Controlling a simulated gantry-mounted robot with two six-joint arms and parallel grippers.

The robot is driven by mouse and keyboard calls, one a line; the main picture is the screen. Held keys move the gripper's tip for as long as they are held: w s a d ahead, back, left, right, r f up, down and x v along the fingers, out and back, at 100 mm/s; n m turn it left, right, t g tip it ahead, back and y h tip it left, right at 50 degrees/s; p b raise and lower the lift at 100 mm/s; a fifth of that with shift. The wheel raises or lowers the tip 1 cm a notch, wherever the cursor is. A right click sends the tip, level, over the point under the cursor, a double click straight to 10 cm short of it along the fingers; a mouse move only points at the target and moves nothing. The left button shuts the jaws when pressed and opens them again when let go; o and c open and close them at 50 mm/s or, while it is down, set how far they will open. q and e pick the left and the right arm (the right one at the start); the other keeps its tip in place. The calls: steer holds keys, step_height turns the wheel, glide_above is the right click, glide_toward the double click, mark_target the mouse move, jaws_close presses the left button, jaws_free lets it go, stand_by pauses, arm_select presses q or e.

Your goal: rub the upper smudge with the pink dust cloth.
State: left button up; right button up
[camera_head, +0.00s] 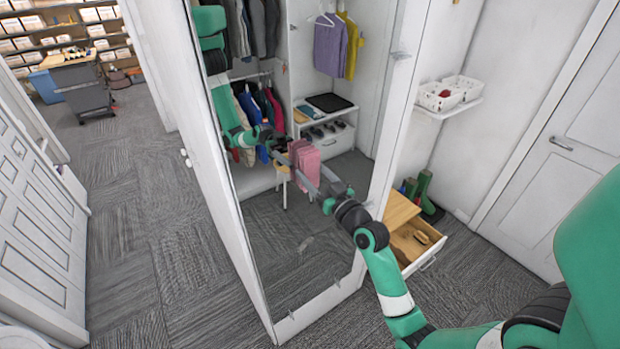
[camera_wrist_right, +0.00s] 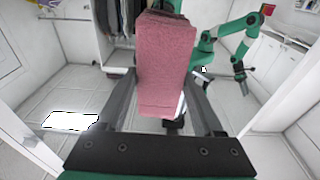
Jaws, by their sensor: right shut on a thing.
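The pink dust cloth (camera_head: 308,165) hangs between the fingers of my right gripper (camera_head: 316,172) in front of a tall panel that looks like a mirror (camera_head: 262,222). In the right wrist view the cloth (camera_wrist_right: 165,65) fills the space between the fingers and hides much of what is behind it. A green arm and gripper within the panel look like the reflection of my right arm. I cannot tell whether the cloth touches the panel. The upper smudge cannot be made out clearly; faint pale marks show low on the panel. My left gripper is not in view.
The panel has a white frame. A wooden drawer unit (camera_head: 402,210) with an open drawer stands to its right. White baskets (camera_head: 440,95) sit on a wall shelf (camera_head: 455,108). Carpet (camera_head: 165,240) on the left is clear.

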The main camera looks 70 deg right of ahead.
steer(key=shift+w+a+r+p, duration=0.1)
steer(key=shift+w+a+p, duration=0.2)
steer(key=shift+p, duration=0.3)
steer(key=shift+w+a+r+p, duration=0.1)
steer(key=shift+w+a+p, duration=0.45)
steer(key=shift+a+p, duration=0.25)
steer(key=shift+w+a+p, duration=0.2)
steer(key=shift+p, duration=0.1)
steer(key=shift+w+a+f, duration=0.1)
steer(key=shift+a+f, duration=0.05)
steer(key=shift+f, duration=0.05)
steer(key=shift+w+a+r+p, duration=0.1)
steer(key=shift+w+a+p, duration=0.65)
steer(key=shift+p, duration=0.5)
steer(key=shift+w+a, duration=0.35)
steer(key=shift+a, duration=0.2)
steer(key=shift+w+a+f+b, duration=0.1)
steer(key=shift+a+f+b, duration=0.05)
steer(key=shift+f+b, duration=0.15)
steer(key=w+a+b, duration=0.1)
steer(key=a+b, duration=0.1)
steer(key=b, duration=0.1)
steer(key=shift+w+a+b, duration=0.1)
steer(key=shift+w+b, duration=0.2)
steer(key=shift+w, duration=0.1)
steer(key=shift+w+a, duration=0.1)
steer(key=shift+a, duration=0.1)
steer(key=shift+r, duration=0.25)
